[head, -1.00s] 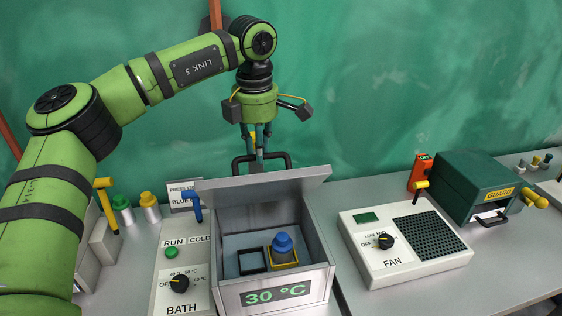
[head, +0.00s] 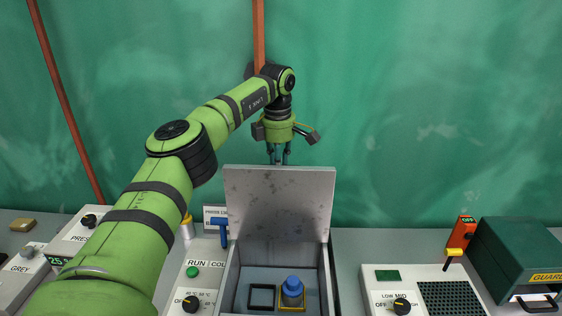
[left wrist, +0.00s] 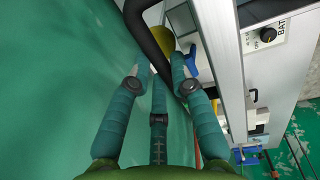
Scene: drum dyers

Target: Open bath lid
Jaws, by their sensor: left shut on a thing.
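The grey metal bath lid (head: 280,205) stands nearly upright at the back of the open bath (head: 232,285) in the head view. My left gripper (head: 278,158) is behind the lid's top edge. It is shut on the lid's black handle (left wrist: 150,35), which passes between the fingers in the left wrist view; the lid hides this handle in the head view. Inside the bath, a blue-topped container (head: 292,290) sits in a yellow frame, beside an empty black frame (head: 262,296). My right gripper is not in view.
The bath control panel (head: 185,290) with a green button and dial is left of the bath, with a blue lever (head: 222,230) behind it. The fan unit (head: 385,292) and green guard box (head: 515,260) stand to the right. The green wall is behind.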

